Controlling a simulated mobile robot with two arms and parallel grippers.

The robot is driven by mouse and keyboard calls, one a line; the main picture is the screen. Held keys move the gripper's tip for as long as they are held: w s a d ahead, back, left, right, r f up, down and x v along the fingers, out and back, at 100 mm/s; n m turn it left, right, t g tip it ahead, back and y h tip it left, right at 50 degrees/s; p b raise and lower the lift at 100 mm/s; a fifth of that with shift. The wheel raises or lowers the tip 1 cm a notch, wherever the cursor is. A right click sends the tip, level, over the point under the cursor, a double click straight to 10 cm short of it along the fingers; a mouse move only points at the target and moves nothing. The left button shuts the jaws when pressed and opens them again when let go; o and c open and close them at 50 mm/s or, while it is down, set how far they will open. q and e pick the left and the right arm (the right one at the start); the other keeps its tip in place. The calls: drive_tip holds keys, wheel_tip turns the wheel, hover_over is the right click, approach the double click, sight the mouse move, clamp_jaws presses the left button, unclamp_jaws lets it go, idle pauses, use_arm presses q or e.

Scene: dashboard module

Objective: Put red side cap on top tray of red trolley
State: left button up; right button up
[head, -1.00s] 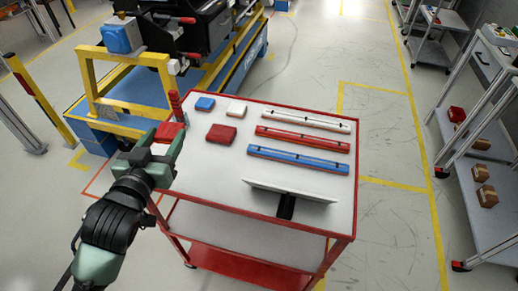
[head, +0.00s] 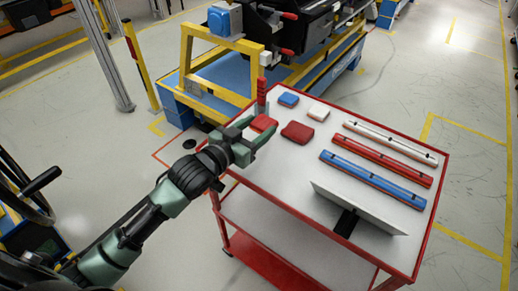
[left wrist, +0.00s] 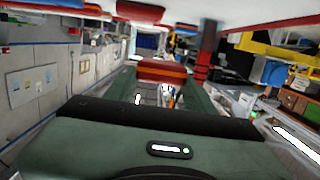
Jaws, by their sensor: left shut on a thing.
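My left gripper (head: 262,131) is shut on a red side cap (head: 263,123) at the left edge of the red trolley's top tray (head: 272,181). In the left wrist view the held red cap (left wrist: 162,72) sits between the fingers, with the pale tray surface along the top of that upside-down picture. Whether the held cap touches the tray is unclear. A second red cap (head: 297,131) lies flat on the tray just right of the held one. My right gripper is not in view.
On the tray lie a blue cap (head: 288,100), a white cap (head: 319,112), white (head: 390,143), red (head: 381,160) and blue (head: 373,180) bars, and a tilted pale panel (head: 358,208). A red post (head: 262,92) stands at the tray's far-left corner. A yellow frame (head: 188,62) stands behind.

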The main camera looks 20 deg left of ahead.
use_arm(q)
wheel_tip(320, 180, down, 8)
drive_tip(key=shift+f, duration=0.2)
idle(0.3)
drive_tip(key=shift+f, duration=0.15)
drive_tip(key=o, duration=1.4)
drive_tip(key=shift+s, duration=0.15)
drive_tip(key=b+v, duration=0.1)
drive_tip(key=v, duration=1)
drive_tip(key=shift+s+a+r, duration=0.15)
drive_tip(key=shift+s+r, duration=0.1)
drive_tip(key=shift+s, duration=0.1)
